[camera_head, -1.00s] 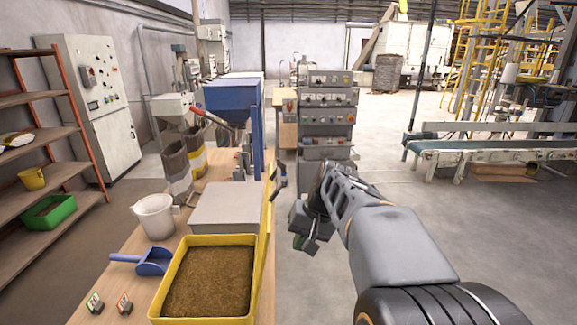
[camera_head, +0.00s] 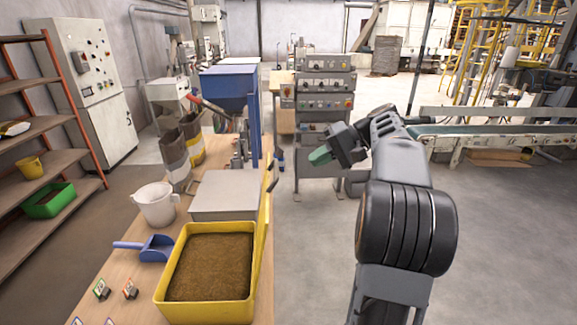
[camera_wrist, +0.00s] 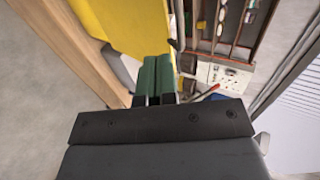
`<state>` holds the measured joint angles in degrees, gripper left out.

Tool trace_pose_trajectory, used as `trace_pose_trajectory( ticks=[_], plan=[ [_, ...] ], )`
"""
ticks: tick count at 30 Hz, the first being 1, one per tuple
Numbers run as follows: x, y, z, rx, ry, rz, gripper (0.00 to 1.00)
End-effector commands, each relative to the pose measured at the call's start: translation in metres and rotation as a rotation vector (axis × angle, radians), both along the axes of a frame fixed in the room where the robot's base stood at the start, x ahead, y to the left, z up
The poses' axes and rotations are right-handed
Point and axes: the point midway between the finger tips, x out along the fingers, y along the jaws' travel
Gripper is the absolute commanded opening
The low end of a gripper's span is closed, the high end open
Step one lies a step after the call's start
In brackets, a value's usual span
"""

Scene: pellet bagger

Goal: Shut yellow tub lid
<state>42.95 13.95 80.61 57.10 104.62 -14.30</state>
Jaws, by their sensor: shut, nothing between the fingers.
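The yellow tub (camera_head: 203,312) stands on the near part of the wooden bench, filled with brown pellets. Its yellow lid (camera_head: 264,245) stands open, roughly upright along the tub's right side, seen almost edge-on in the head view. In the wrist view a broad yellow face of the lid (camera_wrist: 125,22) fills the upper left. My gripper (camera_head: 320,156) is over the aisle, right of the bench and beyond the lid, apart from it. Its green-tipped fingers (camera_wrist: 154,78) are together with nothing held.
A grey box (camera_head: 224,192) sits directly behind the tub. A blue scoop (camera_head: 155,249) and a white jug (camera_head: 155,204) stand left of it. A blue hopper (camera_head: 228,88) and grey control stack (camera_head: 322,105) are farther back. The aisle floor (camera_head: 310,260) right of the bench is clear.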

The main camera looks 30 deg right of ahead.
Motion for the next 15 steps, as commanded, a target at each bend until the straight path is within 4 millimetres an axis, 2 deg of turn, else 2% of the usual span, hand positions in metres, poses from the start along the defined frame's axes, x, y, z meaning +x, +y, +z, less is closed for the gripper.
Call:
trace_pose_trajectory(
  ticks=[1, 6, 15],
  plan=[
    [0.003, 0.01, -0.004, 0.0, 0.001, 0.004, 0.0],
    [0.013, 0.033, -0.019, 0.0, 0.002, 0.003, 0.0],
    [0.026, 0.061, -0.019, -0.002, 0.0, 0.001, 0.0]
  ],
)
